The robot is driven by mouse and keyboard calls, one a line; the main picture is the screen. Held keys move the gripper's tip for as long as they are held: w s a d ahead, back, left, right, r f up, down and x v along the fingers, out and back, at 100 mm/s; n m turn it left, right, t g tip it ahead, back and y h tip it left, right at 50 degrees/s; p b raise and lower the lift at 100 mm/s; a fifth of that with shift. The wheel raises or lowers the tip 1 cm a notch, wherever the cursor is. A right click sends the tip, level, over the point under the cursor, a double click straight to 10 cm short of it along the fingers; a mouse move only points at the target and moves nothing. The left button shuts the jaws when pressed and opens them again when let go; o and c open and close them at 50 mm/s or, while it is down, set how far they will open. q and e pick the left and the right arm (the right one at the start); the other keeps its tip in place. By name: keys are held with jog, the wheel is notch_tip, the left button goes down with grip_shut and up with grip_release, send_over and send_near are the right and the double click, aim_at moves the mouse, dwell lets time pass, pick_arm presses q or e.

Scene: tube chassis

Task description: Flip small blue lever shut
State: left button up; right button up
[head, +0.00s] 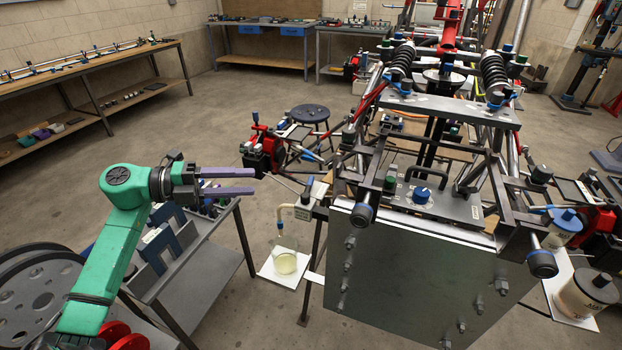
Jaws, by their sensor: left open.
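My left gripper (253,182) has two purple fingers, held apart and empty, pointing right. It is in the air left of the chassis. A small upright blue-topped part (310,183) stands on a pale labelled valve block (305,209) at the chassis's left side; it appears to be the small blue lever. The fingertips are to its left, with a gap between. Its exact angle is too small to tell. A tan tube runs from the block toward a glass beaker (285,262) of yellowish liquid below. My right gripper is not in view.
The tube chassis (420,258) with its large front plate fills the centre right. A red device (265,150) stands behind the gripper. A grey cart (205,262) lies below my left arm. A blue knob (421,195) sits on the chassis's top box. Open floor lies at left.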

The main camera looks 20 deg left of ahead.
aim_at(311, 180)
pick_arm(q)
jog(key=p+x, duration=0.4)
jog(key=x, duration=0.9)
jog(key=shift+w+d, duration=0.1)
jog(key=shift+d, duration=0.25)
jog(key=shift+w+d+f, duration=0.1)
jog(key=shift+w+d, duration=0.1)
jog(key=shift+d, duration=0.05)
jog(key=shift+f, duration=0.1)
jog(key=shift+c, duration=0.3)
